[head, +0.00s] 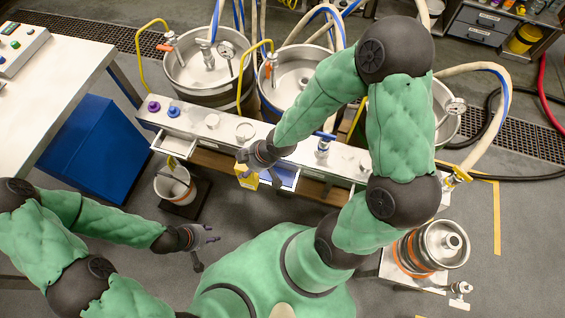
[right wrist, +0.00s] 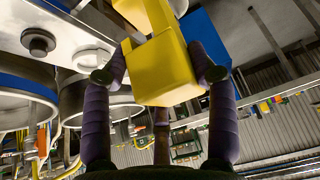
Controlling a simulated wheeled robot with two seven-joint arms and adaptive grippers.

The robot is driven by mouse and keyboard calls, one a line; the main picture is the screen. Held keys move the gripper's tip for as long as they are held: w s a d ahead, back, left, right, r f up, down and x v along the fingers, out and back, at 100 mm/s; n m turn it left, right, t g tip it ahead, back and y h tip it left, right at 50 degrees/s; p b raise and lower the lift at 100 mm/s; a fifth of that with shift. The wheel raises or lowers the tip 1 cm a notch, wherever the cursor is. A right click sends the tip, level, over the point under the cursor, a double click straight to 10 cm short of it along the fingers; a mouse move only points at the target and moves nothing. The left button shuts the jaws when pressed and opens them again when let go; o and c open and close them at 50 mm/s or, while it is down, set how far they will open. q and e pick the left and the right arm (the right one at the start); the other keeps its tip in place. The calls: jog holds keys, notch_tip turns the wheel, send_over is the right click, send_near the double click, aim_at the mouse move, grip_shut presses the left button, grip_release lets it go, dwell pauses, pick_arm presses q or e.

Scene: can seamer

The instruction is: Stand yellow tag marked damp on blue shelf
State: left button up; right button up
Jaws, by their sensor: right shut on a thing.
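The yellow tag (head: 248,179) is a blocky piece with a narrower upper part, close up in the right wrist view (right wrist: 165,68). My right gripper (head: 252,160) is shut on it, with a finger on each side in the right wrist view (right wrist: 160,75). No marking is readable on it. The blue shelf (head: 285,177) is a small blue surface at the front of the white bench, just right of the tag; the tag appears apart from it. My left gripper (head: 205,244) is open and empty, low over the floor at left.
The white bench (head: 225,125) carries purple and blue knobs. A white shelf (head: 172,146) juts out at its left. Steel kegs (head: 207,77) with hoses stand behind. A white bucket (head: 174,185) and a large blue box (head: 92,150) are at left; another keg (head: 440,245) is at right.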

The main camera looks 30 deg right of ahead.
jog(key=w+d+f+b, duration=0.2)
jog(key=d+f, duration=1)
jog(key=shift+w+f+b, duration=0.15)
jog(key=shift+b, duration=0.2)
jog(key=shift+f, duration=0.1)
jog(key=o, duration=1.6)
jog(key=shift+c, duration=0.2)
